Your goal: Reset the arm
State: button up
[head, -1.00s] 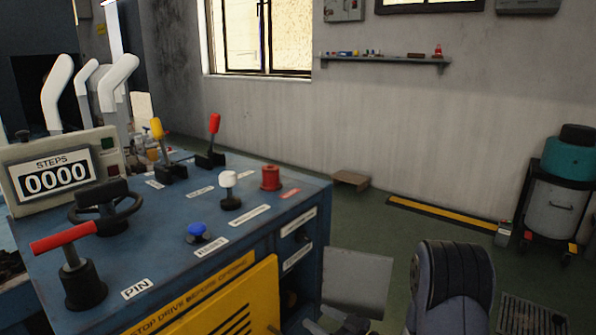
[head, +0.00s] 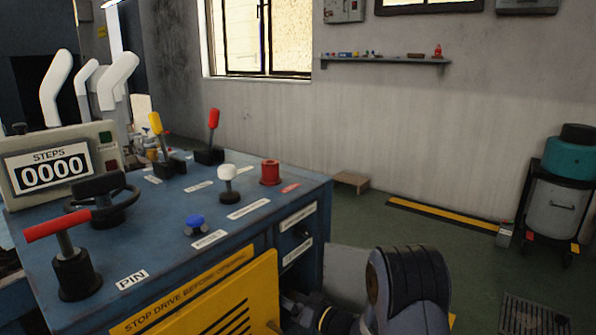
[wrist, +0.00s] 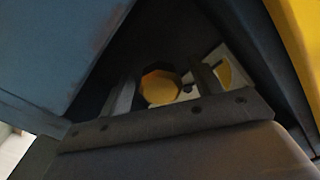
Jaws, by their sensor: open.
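My arm (head: 415,285) reaches low beside the right end of the blue console (head: 262,215). My gripper (wrist: 165,88) shows in the wrist view with its two dark fingers apart. In the head view the fingertips are hidden low by the console. Between and beyond the fingers, a yellow faceted round piece (wrist: 160,86) shows in a dark recess. I cannot tell how far it is from the fingers, and nothing is visibly held. A blue panel (wrist: 50,50) is on the left of the gripper and a yellow panel (wrist: 297,35) on the right.
The console top carries a red-handled PIN lever (head: 72,255), a handwheel (head: 102,202), a blue knob (head: 195,224), a white knob (head: 228,180), a red spool-like piece (head: 270,172) and two upright levers. A yellow hinged panel (head: 215,305) is on its front. Open floor lies right.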

jog(key=m, duration=0.6)
jog(key=shift+m, duration=0.3)
jog(key=m, duration=0.3)
jog(key=shift+r+m+p, duration=0.2)
jog(key=shift+m+p, duration=0.35)
jog(key=shift+m, duration=0.35)
jog(key=shift+r+m+p, duration=0.1)
jog(key=shift+m+p, duration=0.8)
jog(key=shift+m, duration=0.1)
jog(key=m+p, duration=0.4)
jog(key=p, duration=0.2)
jog(key=shift+m+p, duration=1)
jog(key=shift+p, duration=0.2)
jog(key=shift+m+p, duration=0.6)
jog(key=shift+f, duration=0.25)
